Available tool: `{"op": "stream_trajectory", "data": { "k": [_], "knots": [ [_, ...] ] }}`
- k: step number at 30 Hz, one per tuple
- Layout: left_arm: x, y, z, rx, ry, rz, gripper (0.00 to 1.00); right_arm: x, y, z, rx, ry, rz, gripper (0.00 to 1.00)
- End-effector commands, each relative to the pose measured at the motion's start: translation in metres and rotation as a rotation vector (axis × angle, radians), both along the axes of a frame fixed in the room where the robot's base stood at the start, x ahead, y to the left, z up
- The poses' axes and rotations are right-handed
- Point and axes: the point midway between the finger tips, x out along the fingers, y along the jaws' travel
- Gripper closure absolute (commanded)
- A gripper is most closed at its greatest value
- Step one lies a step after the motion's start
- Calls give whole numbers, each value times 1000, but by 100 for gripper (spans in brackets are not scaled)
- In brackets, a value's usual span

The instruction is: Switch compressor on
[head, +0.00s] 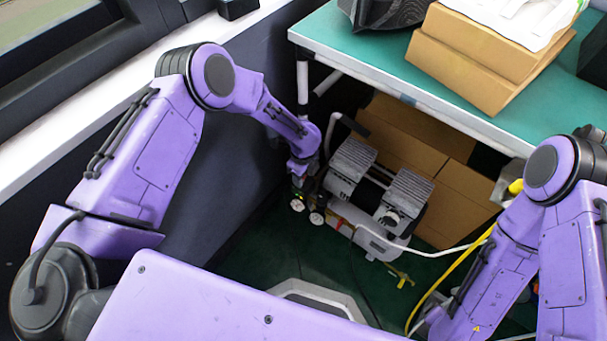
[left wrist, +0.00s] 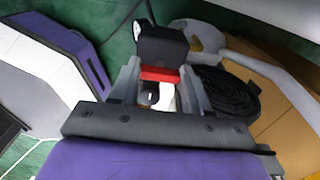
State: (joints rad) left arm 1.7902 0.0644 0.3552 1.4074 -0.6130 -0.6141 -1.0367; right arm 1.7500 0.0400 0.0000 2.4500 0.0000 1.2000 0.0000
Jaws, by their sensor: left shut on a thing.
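The compressor (head: 368,243) stands on the green floor under the bench, with two grey ribbed heads on top and small round gauges (head: 316,218) at its left end. My left gripper (head: 305,185) reaches down to that left end. In the left wrist view, the black switch box (left wrist: 162,46) with a red part (left wrist: 160,75) at its lower edge sits between the fingers of my left gripper (left wrist: 157,88). The fingers are shut on the switch part; exactly where they touch is hard to see. My right arm comes in at the right, but its gripper cannot be made out.
A bench with a green top (head: 350,55) overhangs the compressor. Cardboard boxes (head: 465,195) stand behind it, and more boxes (head: 480,55) lie on the bench. A yellow hose (head: 440,283) and a white hose run right. A dark wall panel (head: 235,150) is close on the left.

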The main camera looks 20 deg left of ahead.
Motion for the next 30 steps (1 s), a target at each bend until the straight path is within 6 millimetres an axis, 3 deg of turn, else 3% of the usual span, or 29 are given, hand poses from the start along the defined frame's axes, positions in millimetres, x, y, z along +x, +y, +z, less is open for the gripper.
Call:
{"op": "stream_trajectory", "data": {
  "k": [16,17,19,27,30],
  "knots": [
    [1,3,0,5,-1,-27,84,0,0,0,0,0,0,27],
    [1,2,0,5,-1,-27,50,0,0,0,0,0,0,27],
    [1,2,0,5,-1,-27,28,0,0,0,0,0,0,27],
    [1,0,0,2,-1,-26,28,0,0,0,0,0,0,27],
    [1,0,10,1,-3,-26,28,0,0,3,0,0,0,27]
  ]
}}
